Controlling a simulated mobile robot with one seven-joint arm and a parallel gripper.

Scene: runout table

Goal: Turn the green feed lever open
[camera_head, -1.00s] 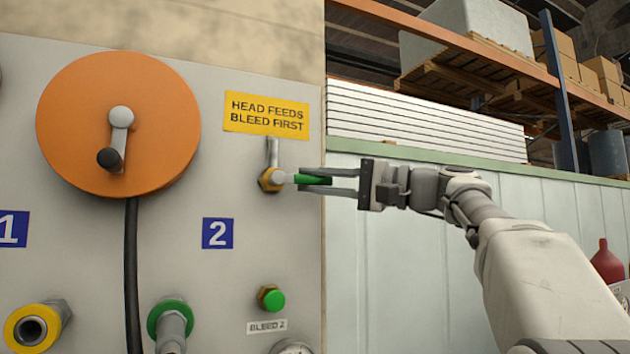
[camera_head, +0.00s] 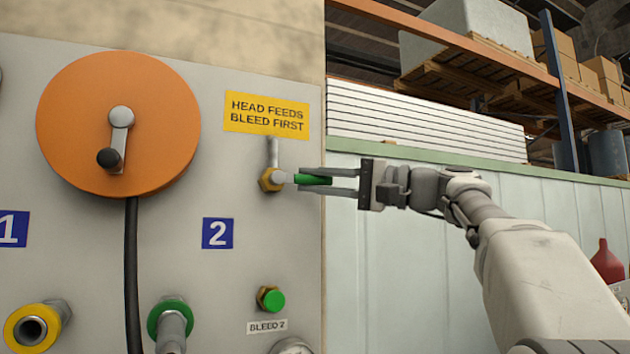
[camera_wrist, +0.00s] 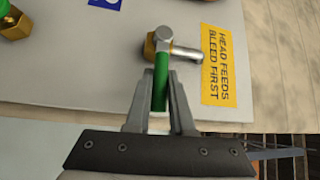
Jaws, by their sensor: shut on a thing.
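The green feed lever (camera_head: 314,180) sticks out to the right, about level, from a brass fitting (camera_head: 270,179) on the grey panel. A short metal pipe rises from that fitting. My gripper (camera_head: 326,181) reaches in from the right, with its fingers above and below the green handle, shut on it. In the wrist view, the green lever (camera_wrist: 160,90) lies between the two fingers of my gripper (camera_wrist: 162,80), and the brass fitting (camera_wrist: 158,46) is just beyond the fingertips.
A yellow sign (camera_head: 267,115) is above the lever. A green bleed button (camera_head: 273,299) sits below. An orange reel (camera_head: 75,130) with a crank is at left. A hose with a green collar (camera_head: 170,317) is lower left. The panel's right edge runs behind my fingers.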

